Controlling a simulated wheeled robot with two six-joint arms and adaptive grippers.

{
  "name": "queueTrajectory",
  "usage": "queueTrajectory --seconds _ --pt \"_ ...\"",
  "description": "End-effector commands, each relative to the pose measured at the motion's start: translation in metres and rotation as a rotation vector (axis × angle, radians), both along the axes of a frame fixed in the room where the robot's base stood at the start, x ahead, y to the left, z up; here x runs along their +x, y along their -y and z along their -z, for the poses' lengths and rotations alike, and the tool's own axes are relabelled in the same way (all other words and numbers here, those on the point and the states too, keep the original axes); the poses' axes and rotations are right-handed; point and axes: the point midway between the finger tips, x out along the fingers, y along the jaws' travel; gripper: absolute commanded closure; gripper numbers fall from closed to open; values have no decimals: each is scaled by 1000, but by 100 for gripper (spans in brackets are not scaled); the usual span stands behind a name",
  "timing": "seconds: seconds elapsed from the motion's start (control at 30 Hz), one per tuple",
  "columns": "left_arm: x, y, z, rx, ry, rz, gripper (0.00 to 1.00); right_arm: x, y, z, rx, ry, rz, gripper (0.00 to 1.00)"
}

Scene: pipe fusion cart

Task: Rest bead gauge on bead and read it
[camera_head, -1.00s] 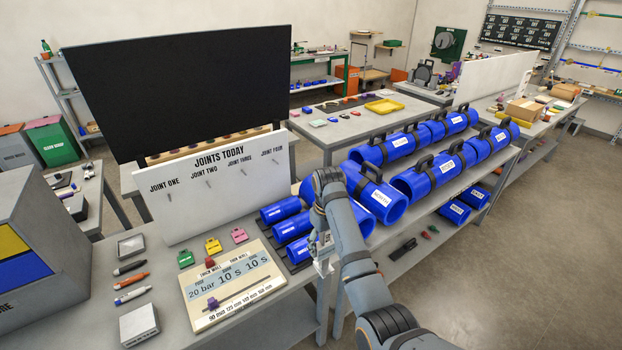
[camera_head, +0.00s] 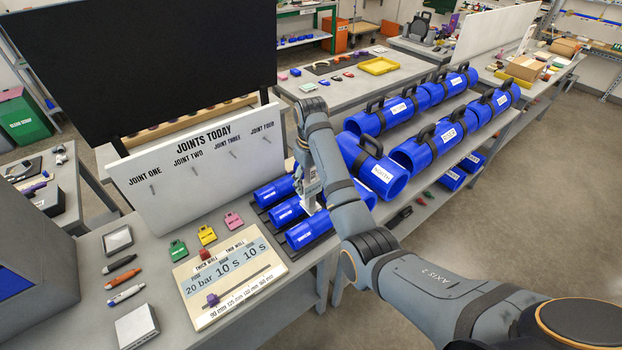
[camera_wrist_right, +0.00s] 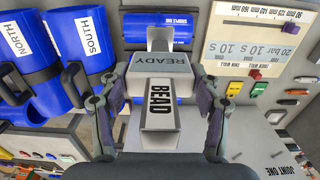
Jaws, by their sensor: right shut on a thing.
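My right gripper (camera_head: 309,198) is over the row of short blue pipes at the back of the near bench. In the right wrist view my right gripper (camera_wrist_right: 162,92) is shut on the bead gauge (camera_wrist_right: 158,117), a grey block marked BEAD with a wider part marked READY. Short blue pipe samples (camera_head: 312,231) lie side by side on a dark rack, and they also show behind the gauge in the wrist view (camera_wrist_right: 182,18). The bead itself is too small to make out. I cannot tell whether the gauge touches a pipe. My left gripper is out of view.
A white JOINTS TODAY board (camera_head: 205,165) stands behind the bench. A settings board (camera_head: 228,278), coloured tags, pens and a grey box (camera_head: 137,327) lie left of the pipes. Large blue pipes with black handles (camera_head: 375,168) fill the bench to the right.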

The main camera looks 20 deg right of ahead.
Motion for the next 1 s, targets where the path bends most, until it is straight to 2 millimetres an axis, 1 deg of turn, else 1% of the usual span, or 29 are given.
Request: queueTrajectory --seconds 0.07,0.13,0.2,0.3,0.37,0.47,0.6,0.7,0.77,0.87,1.0 --pt "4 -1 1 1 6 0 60 0 0 8 -1 -2 0 64" --pt "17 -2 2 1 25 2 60 0 0 16 -1 -2 0 64" --pt "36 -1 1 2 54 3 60 0 0 24 -1 -2 1 64" --pt "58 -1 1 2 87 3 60 0 0 36 0 -1 1 64" --pt "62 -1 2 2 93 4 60 0 0 43 -1 -2 1 64" --pt "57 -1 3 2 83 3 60 0 0 54 -1 -2 1 64" --pt "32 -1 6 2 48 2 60 0 0 69 -1 -2 1 64" --pt "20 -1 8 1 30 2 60 1 0 76 0 0 1 64" --pt "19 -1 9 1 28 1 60 1 0 79 0 -1 1 64" --pt "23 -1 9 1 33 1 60 1 0 83 0 0 1 64" --pt "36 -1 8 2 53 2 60 1 0 84 -1 1 1 64"
